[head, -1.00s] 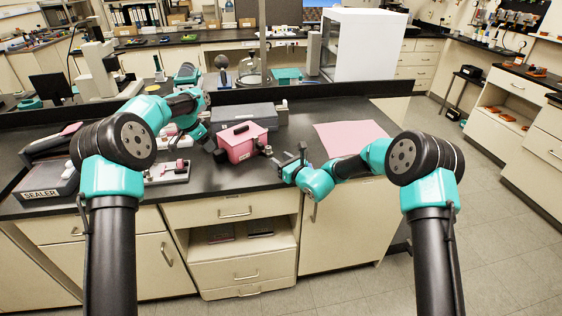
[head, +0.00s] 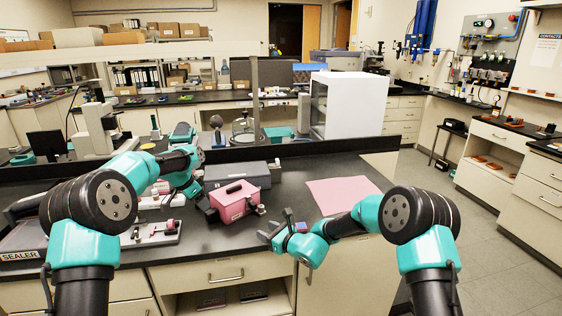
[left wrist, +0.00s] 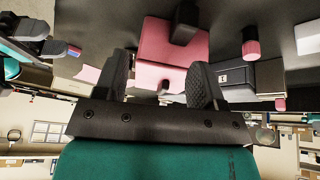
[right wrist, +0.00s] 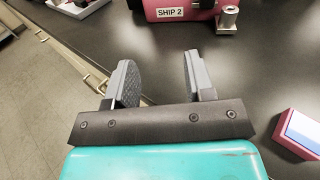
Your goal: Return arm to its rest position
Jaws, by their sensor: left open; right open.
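My left gripper (head: 207,203) is open and empty, just left of a pink case (head: 234,199) with a dark handle on the black bench. In the left wrist view the pink case (left wrist: 165,70) lies beyond the open fingers (left wrist: 160,72). My right gripper (head: 283,226) is open and empty over the bench's front edge, right of the case. The right wrist view shows its fingers (right wrist: 157,68) apart with bare bench between them, and the case (right wrist: 180,9) labelled "SHIP 2" ahead. I cannot tell a separate task arm from my own arms.
A small pink and blue block (right wrist: 300,131) lies right of my right gripper. A pink mat (head: 343,192) lies at right, a grey case (head: 237,174) behind. A tray (head: 150,236) with pink-handled parts is at left, near the sealer (head: 24,243).

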